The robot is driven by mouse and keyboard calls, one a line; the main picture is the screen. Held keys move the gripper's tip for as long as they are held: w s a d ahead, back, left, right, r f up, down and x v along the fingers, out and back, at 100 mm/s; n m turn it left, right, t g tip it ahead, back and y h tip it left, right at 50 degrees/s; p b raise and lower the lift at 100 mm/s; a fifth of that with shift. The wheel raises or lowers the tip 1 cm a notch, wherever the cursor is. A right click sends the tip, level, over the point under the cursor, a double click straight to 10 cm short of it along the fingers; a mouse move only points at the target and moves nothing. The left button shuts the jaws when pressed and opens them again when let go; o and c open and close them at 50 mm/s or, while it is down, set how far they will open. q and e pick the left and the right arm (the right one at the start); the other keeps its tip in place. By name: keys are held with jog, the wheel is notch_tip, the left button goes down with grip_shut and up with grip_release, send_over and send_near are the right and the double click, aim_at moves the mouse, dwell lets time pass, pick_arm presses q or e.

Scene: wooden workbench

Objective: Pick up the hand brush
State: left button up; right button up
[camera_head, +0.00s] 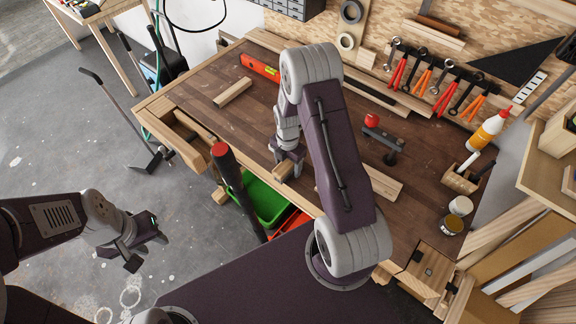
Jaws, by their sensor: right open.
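My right gripper (288,163) points down near the front edge of the bench, its jaws open. A small light-wood piece (283,171) shows at its fingertips; it may be part of the hand brush, but the gripper hides much of it and I cannot tell whether they touch. No bristles are clearly visible. My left gripper (147,251) is out over the grey floor at the left, away from the bench, with its fingers apart and nothing between them.
The wooden workbench (205,105) holds a wood block (233,92), a red level (260,66), a red-topped clamp (383,143) and a glue bottle (489,130). A green bin (266,203) sits below its front edge. My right arm covers the bench's middle.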

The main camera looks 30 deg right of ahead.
aim_at(289, 163)
jog(key=shift+s+a+r, duration=0.1)
jog(key=shift+a, duration=0.05)
grip_shut()
jog(key=shift+r, duration=0.2)
notch_tip(289, 163, up, 4)
jog(key=shift+s+b, duration=0.15)
jog(key=shift+b, duration=0.3)
jog(key=s+d+r, duration=0.1)
jog(key=s+r, duration=0.2)
jog(key=s, duration=0.2)
jog(key=s+d+r+b, duration=0.1)
jog(key=s+d+r, duration=0.1)
jog(key=s, duration=0.4)
jog(key=shift+d+r, duration=0.2)
jog(key=shift+r, duration=0.6)
